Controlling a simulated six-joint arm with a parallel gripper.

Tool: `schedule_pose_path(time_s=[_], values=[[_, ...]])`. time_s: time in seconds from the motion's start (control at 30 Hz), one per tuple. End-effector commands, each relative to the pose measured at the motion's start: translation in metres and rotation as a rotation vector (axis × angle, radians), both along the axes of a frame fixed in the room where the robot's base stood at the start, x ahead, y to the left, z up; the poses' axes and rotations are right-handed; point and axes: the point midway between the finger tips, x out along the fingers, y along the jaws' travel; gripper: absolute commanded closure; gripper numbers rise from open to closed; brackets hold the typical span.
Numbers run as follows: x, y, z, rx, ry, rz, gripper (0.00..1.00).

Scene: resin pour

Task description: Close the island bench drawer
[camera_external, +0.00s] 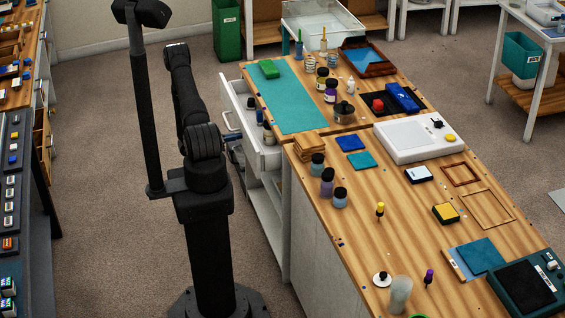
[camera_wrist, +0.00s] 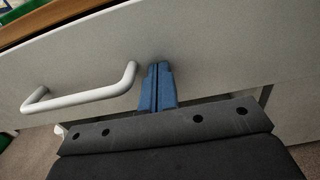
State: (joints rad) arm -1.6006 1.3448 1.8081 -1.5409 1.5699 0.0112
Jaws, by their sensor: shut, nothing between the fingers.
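The island bench drawer (camera_external: 250,112) stands pulled out from the left side of the bench in the external view, with several bottles inside it. In the wrist view its pale grey front (camera_wrist: 210,45) fills most of the picture, and its white bar handle (camera_wrist: 80,98) is at the left. My gripper (camera_wrist: 158,70) has its blue fingers shut together and empty, with the tips against or very close to the drawer front, just right of the handle's right end. I cannot tell whether they touch.
The island bench top (camera_external: 370,235) holds a teal mat (camera_external: 288,95), several bottles, a white scale (camera_external: 415,138) and wooden frames. Another bench (camera_external: 15,95) with trays stands at the left. Carpeted floor (camera_external: 110,150) is clear between the benches.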

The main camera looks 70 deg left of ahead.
Motion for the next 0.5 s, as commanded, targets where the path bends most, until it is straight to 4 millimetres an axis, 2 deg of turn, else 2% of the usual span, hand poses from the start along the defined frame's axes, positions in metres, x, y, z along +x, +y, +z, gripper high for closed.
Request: schedule_pose_path(time_s=[0.03, 0.2, 0.5], values=[[0.014, -0.002, 0.000, -0.001, 0.000, -0.008, 1.00], [0.050, -0.001, 0.000, 0.001, 0.000, -0.006, 1.00], [0.087, 0.000, 0.000, 0.000, -0.001, -0.002, 1.00]])
